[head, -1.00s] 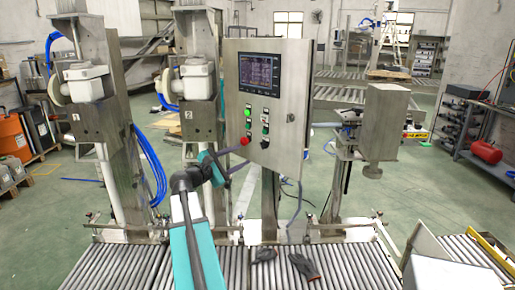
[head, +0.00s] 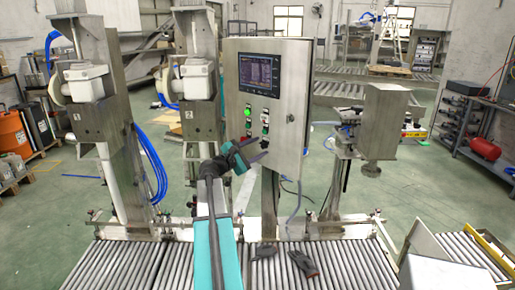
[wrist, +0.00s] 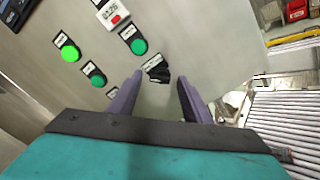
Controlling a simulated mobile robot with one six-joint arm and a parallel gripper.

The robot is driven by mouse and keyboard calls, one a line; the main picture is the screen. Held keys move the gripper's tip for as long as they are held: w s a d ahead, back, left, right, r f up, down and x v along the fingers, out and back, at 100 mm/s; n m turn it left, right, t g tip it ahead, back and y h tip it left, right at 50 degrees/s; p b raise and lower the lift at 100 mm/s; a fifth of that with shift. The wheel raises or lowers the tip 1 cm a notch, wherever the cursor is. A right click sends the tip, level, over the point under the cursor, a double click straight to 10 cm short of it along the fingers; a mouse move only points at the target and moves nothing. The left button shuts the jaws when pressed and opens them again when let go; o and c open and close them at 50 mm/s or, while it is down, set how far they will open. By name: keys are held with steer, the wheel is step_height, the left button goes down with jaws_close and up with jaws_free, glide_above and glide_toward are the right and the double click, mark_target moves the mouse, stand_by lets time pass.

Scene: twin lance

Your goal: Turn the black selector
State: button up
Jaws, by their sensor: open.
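The black selector (wrist: 156,72) is a small knob low on the steel control panel (head: 284,100). In the wrist view it shows between and just beyond the tips of my gripper (wrist: 158,88). The two purple-grey fingers are apart, one on each side of it, and I see no contact. In the head view my gripper (head: 262,150) is at the lower part of the panel, over the selector, which is hard to make out there.
A lit green button (wrist: 70,53) and two darker green buttons (wrist: 139,46) sit up and left of the selector. A screen (head: 259,75) is above. Roller conveyors (head: 340,265) with dark gloves (head: 303,263) lie below the panel. Steel filling stations stand on both sides.

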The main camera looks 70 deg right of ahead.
steer(key=c, duration=1.1)
steer(key=shift+f+m+b, duration=0.2)
steer(key=shift+m+b, duration=0.5)
steer(key=shift+b, duration=0.65)
steer(key=m+b, duration=0.3)
steer(key=b, duration=0.2)
steer(key=m+b, duration=0.4)
steer(key=b, duration=0.2)
steer(key=shift+s+r, duration=0.15)
steer(key=shift+r+m, duration=0.1)
steer(key=shift+m, duration=0.2)
